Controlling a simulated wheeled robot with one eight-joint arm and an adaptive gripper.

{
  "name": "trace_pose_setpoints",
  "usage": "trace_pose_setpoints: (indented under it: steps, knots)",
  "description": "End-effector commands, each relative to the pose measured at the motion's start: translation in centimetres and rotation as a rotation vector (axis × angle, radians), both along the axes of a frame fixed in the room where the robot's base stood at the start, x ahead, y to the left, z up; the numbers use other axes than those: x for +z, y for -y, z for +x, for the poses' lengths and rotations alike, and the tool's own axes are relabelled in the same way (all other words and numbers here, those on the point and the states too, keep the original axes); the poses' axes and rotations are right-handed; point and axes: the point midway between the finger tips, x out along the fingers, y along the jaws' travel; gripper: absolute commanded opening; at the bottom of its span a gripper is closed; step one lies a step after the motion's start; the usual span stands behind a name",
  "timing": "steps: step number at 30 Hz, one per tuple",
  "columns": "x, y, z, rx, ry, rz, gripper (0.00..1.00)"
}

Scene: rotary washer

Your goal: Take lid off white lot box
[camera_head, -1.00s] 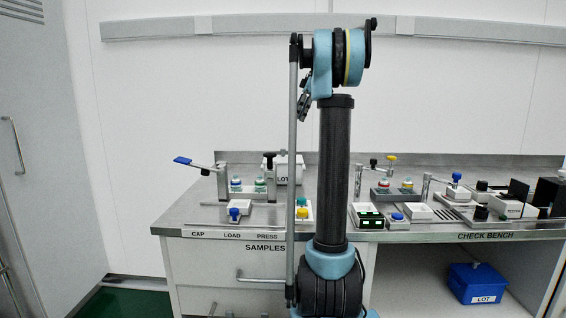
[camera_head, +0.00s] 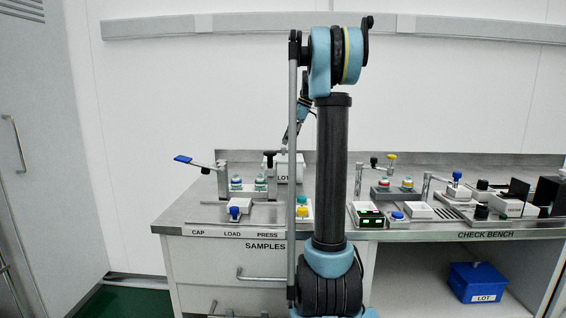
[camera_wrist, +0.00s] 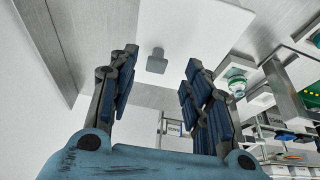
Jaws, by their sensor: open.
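The white lot box (camera_head: 283,174) stands at the back of the samples bench, labelled LOT, partly hidden behind my arm. In the wrist view its white lid (camera_wrist: 196,32) is a flat plate with a grey knob (camera_wrist: 156,60). My gripper (camera_wrist: 160,66) is open and empty. Its fingers lie to the left and right of the knob in the picture, with clear gaps on both sides. I cannot tell the remaining depth between fingertips and knob. In the head view my gripper is above the box, mostly hidden by my arm.
A lever with a blue handle (camera_head: 183,160) is left of the box. Green- and blue-topped vials (camera_head: 260,184) stand close to its left. Check bench fixtures (camera_head: 395,193) are to the right. A blue LOT box (camera_head: 477,283) sits on the lower shelf. The back wall is close behind.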

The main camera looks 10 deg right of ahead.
Motion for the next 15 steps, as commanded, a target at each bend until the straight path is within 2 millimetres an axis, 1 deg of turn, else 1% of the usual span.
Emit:
trace_pose_setpoints:
  steps: [5,9,15]
  knots:
    - [-2.0,-1.3,0.7,0.002,0.0,0.0,0.45]
    - [-3.5,-1.8,0.8,0.001,0.0,0.0,0.45]
    - [-3.7,-1.9,0.8,0.001,0.0,0.0,0.45]
